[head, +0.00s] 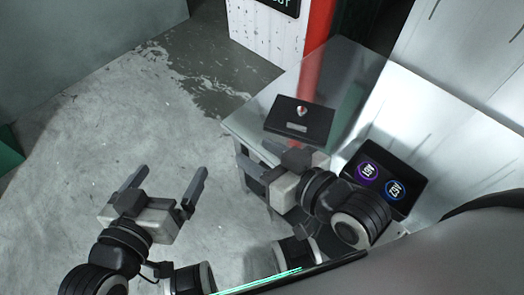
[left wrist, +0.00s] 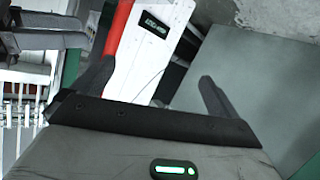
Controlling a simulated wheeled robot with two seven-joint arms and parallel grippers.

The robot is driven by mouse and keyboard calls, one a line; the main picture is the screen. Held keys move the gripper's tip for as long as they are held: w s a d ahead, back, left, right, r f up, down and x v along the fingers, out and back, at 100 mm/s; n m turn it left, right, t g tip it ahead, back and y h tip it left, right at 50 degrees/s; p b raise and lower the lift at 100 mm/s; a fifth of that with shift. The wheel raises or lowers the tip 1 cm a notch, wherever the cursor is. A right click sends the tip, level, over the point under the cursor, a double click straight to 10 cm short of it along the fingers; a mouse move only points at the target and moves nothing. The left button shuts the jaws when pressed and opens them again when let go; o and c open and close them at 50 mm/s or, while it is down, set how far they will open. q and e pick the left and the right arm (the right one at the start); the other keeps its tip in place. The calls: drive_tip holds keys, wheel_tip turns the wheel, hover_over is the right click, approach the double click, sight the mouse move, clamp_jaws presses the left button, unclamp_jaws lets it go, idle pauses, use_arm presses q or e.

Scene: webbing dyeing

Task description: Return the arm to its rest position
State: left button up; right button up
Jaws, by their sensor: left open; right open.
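My left gripper (head: 173,170) is open and empty, held over bare floor left of the table in the head view. In the left wrist view its two dark fingers (left wrist: 155,82) stand wide apart with nothing between them. My right gripper (head: 267,160) is at the table's near left edge, just below a black box with a red and white knob. Its fingers are partly hidden by its body and arm, and I see nothing held in it.
The light table (head: 345,85) carries the black box (head: 288,122) and a black panel with purple and blue round displays (head: 407,207). A red post (head: 319,35) and a white signed cabinet (head: 265,38) stand behind. Wet-patched floor (head: 70,140) at left is clear.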

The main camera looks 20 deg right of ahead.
use_arm(q)
drive_tip(key=s+a+r+g+y+p, duration=0.1)
drive_tip(key=r+p, duration=0.5)
drive_tip(key=p, duration=0.6)
drive_tip(key=s+a+r+n+g+y+p, duration=0.1)
drive_tip(key=a+r+p, duration=0.3)
drive_tip(key=p, duration=0.8)
drive_tip(key=shift+a+r+y, duration=0.25)
drive_tip(key=shift+r+y, duration=0.55)
drive_tip(key=shift+r, duration=0.1)
use_arm(e)
drive_tip(key=s+d+r+g+h, duration=0.2)
drive_tip(key=d+r, duration=0.3)
drive_tip(key=r, duration=0.6)
drive_tip(key=shift+d+r+m+h, duration=0.25)
drive_tip(key=shift+r+m+h, duration=0.15)
drive_tip(key=shift+h, duration=0.4)
